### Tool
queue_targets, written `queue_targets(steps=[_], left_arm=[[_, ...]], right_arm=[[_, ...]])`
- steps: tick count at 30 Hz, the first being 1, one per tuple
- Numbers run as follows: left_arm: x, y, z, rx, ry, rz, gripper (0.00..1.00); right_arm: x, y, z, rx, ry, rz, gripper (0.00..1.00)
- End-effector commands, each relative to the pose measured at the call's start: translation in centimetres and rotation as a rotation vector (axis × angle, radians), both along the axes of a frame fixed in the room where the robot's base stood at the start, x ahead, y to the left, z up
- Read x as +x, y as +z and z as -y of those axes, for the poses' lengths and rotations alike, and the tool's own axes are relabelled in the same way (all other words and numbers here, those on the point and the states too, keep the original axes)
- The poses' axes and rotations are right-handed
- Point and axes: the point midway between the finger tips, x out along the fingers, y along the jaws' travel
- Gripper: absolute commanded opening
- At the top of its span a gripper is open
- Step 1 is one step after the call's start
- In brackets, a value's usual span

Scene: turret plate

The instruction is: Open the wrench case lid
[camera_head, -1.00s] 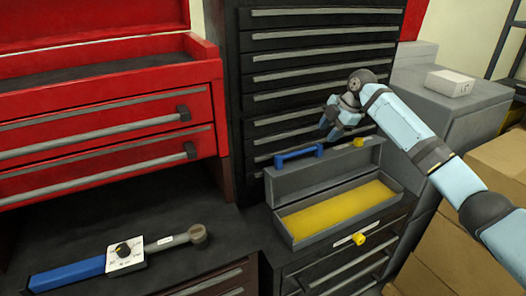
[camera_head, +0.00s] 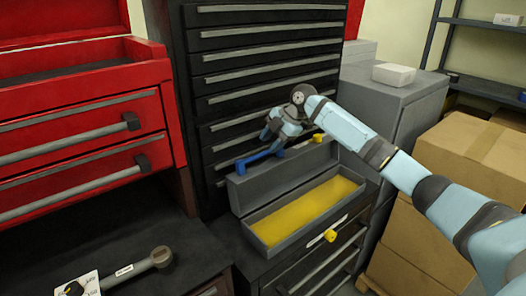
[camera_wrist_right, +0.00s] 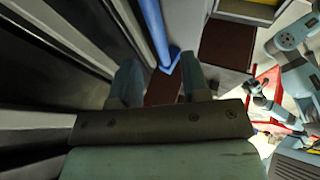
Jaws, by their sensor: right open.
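The grey wrench case (camera_head: 262,252) stands open on the dark cabinet top, its yellow lining (camera_head: 305,211) in plain view. Its lid (camera_head: 285,174) stands raised along the back edge, with a blue handle (camera_head: 258,160) at its top left. My right gripper (camera_head: 272,140) is open, just above and behind the handle's right end. In the right wrist view the blue handle (camera_wrist_right: 157,35) shows beyond the open fingers, near the gap between them; I cannot tell if they touch. A light blue arm of mine shows small at the right there, its gripper unclear.
A yellow latch (camera_head: 330,236) sits on the case front, another (camera_head: 318,138) at the lid top. A torque wrench (camera_head: 150,262) lies at lower left. Black drawers (camera_head: 265,80) rise behind the case. Red drawers (camera_head: 80,140) stand left, cardboard boxes (camera_head: 440,215) right.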

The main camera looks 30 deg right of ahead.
Motion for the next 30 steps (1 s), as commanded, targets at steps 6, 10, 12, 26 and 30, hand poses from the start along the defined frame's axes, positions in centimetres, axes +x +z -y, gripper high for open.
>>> queue_targets(steps=[6, 10, 12, 26, 30], left_arm=[[0.0, -0.1, -0.5, 0.011, -0.004, 0.0, 0.43], [0.0, -0.1, -0.6, 0.014, -0.005, 0.001, 0.43], [0.0, -0.1, -0.6, 0.014, -0.005, 0.001, 0.43], [0.0, -0.1, -0.2, 0.005, -0.001, 0.0, 0.43], [0.0, 0.0, -0.1, 0.002, 0.0, 0.001, 0.43]], right_arm=[[1.1, -2.8, -1.4, 0.0, 0.0, -0.002, 0.42], [1.4, -3.5, -1.7, -0.001, -0.001, 0.0, 0.42], [1.5, -3.6, -1.7, -0.001, -0.001, 0.0, 0.42], [1.4, -3.6, -1.8, -0.001, 0.0, 0.0, 0.0], [1.4, -3.6, -1.7, 0.0, -0.001, 0.002, 0.0]])
